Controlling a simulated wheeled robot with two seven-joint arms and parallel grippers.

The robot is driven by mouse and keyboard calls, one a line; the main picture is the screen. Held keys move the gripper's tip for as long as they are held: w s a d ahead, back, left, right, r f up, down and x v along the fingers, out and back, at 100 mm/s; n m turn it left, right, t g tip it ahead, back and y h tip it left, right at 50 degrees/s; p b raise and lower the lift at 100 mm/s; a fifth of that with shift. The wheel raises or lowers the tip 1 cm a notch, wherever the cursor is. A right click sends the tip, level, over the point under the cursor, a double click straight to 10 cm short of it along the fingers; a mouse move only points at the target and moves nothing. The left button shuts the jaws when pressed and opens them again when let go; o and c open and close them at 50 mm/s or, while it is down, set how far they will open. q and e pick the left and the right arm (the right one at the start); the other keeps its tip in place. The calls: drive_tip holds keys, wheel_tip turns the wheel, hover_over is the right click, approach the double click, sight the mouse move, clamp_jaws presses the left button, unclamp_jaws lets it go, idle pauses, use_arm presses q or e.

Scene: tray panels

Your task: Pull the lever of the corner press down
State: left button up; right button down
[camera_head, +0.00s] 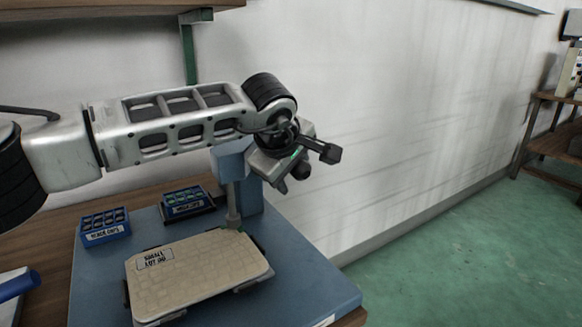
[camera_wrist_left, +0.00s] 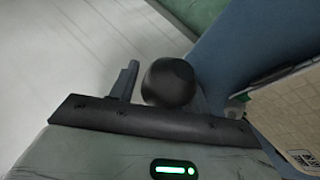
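The corner press (camera_head: 232,163) is blue and stands at the back corner of the blue board, its grey ram reaching down behind a beige panel. My left arm crosses in front of its upper part and hides much of it. In the left wrist view a round black knob (camera_wrist_left: 168,82), apparently the end of the lever, sits in front of my left gripper. My left gripper (camera_head: 312,162) is beside the press head; one finger shows left of the knob with a small gap, and the other is mostly hidden behind it. The lever's shaft is hidden. My right gripper is out of view.
A beige tray panel (camera_head: 200,272) lies on the blue board (camera_head: 318,290). Two blue bins (camera_head: 104,228) (camera_head: 184,203) with small parts stand behind it. A white wall rises close behind the press. A shelf (camera_head: 110,12) hangs above; open green floor is at right.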

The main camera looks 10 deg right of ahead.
use_arm(q)
drive_tip(key=shift+s+f, duration=0.15)
drive_tip(key=shift+f, duration=0.05)
drive_tip(key=shift+s+a+r, duration=0.1)
drive_tip(key=shift+s+r, duration=0.6)
drive_tip(key=shift+s, duration=0.1)
drive_tip(key=shift+s+a+r+b, duration=0.1)
drive_tip(key=shift+s+r+b, duration=0.3)
drive_tip(key=shift+s+r, duration=0.45)
drive_tip(key=shift+s+a+r, duration=0.2)
drive_tip(key=shift+s+r, duration=0.35)
drive_tip(key=shift+s, duration=0.2)
drive_tip(key=shift+s+a+r, duration=0.15)
drive_tip(key=shift+s+r, duration=0.4)
drive_tip(key=shift+s, duration=0.15)
drive_tip(key=shift+s+a+r, duration=0.2)
drive_tip(key=shift+s+r, duration=0.35)
drive_tip(key=shift+s, duration=0.2)
drive_tip(key=s+r, duration=0.5)
drive_tip(key=s, duration=0.1)
drive_tip(key=shift+a, duration=0.4)
drive_tip(key=shift+b, duration=0.35)
